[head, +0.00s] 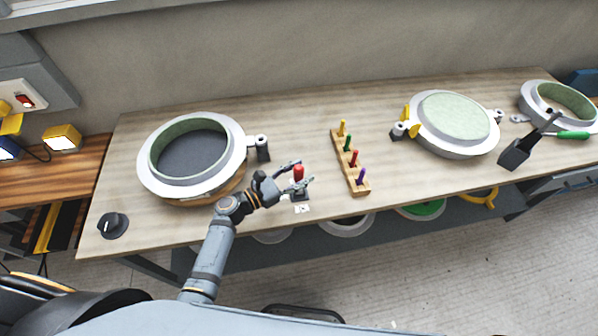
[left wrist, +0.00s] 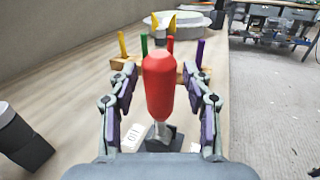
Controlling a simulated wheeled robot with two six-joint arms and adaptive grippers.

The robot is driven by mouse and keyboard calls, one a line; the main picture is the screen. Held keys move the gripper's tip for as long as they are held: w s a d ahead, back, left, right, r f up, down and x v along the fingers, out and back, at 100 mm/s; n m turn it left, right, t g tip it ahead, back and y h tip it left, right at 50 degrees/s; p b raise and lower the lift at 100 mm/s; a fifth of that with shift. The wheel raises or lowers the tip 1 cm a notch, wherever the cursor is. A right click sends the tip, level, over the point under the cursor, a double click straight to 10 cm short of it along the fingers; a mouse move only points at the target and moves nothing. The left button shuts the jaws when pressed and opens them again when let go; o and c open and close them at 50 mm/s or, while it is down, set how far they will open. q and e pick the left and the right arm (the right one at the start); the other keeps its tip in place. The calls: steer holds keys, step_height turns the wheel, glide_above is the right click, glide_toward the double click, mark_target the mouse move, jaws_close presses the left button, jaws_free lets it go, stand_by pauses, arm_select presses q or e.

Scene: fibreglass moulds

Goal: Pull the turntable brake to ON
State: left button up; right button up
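The turntable brake is a small lever with a red handle (head: 299,173) on a dark base (head: 299,194) at the front of the bench. In the left wrist view the red handle (left wrist: 158,85) stands upright between the fingers, above its dark base (left wrist: 161,140). My left gripper (head: 298,175) is open around the handle, with a gap on each side. A white label (head: 302,209) lies in front of the base; a label with markings (left wrist: 132,138) also shows in the left wrist view. The turntable (head: 206,197) shows under a ring mould at left. My right gripper is not in view.
A ring mould (head: 235,163) with a green inner wall stands to the left. A wooden rack (head: 361,189) with several coloured pegs stands right of the brake. A round mould (head: 455,117) is farther right. A black knob (head: 112,225) sits at the front left.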

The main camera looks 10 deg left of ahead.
arm_select(q)
steer(key=shift+c, duration=1.2)
steer(key=shift+s, duration=0.1)
steer(key=c, duration=0.5)
steer(key=shift+c, duration=1.1)
jaws_close()
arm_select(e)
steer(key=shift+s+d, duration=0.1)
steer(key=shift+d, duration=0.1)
